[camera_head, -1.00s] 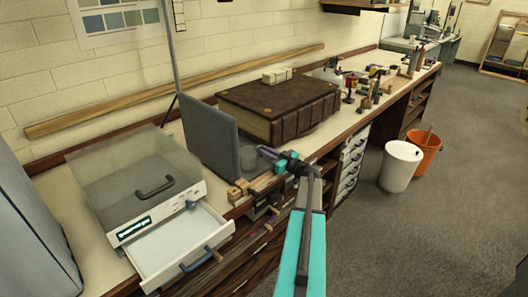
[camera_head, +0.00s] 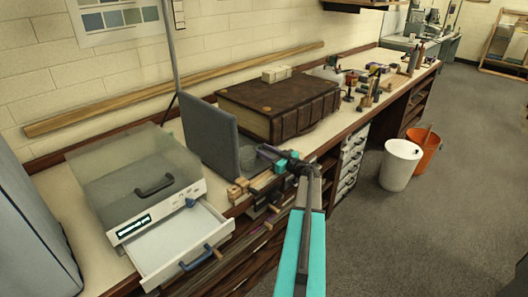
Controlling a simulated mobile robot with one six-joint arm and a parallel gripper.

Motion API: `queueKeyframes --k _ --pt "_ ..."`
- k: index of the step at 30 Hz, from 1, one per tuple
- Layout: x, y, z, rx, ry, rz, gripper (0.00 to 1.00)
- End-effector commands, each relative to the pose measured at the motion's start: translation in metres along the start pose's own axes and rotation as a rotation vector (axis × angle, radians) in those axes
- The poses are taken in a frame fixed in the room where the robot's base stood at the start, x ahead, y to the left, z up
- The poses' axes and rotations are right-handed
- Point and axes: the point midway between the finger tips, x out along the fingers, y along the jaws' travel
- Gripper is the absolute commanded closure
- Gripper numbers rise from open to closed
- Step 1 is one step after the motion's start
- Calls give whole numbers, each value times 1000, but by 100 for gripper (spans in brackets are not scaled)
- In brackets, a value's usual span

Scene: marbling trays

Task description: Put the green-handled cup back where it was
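I cannot make out a green-handled cup for certain in the head view; small items at the far end of the bench are too small to tell apart. My arm reaches up from the bottom of the picture. My gripper (camera_head: 264,152) is over the bench's front part, between the grey upright panel (camera_head: 212,138) and the large brown book (camera_head: 285,104). Its fingers are small and dark, and I cannot tell whether they are open or hold anything.
A grey device (camera_head: 135,190) with an open white drawer (camera_head: 175,243) stands at the left. Small wooden blocks (camera_head: 238,190) lie by the panel. Several small tools and bottles (camera_head: 368,88) stand beyond the book. A white bin (camera_head: 400,166) and an orange bin (camera_head: 427,150) stand on the floor.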

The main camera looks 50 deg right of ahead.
Motion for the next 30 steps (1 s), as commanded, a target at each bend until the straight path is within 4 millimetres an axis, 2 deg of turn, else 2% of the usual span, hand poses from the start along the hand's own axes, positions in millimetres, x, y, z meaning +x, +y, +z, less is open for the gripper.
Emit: queueKeyframes --k 8,24,30 --pt "-20 -1 1 0 0 1 65" --pt "-104 -1 1 0 0 2 65" --pt "-128 -1 0 0 0 1 65"
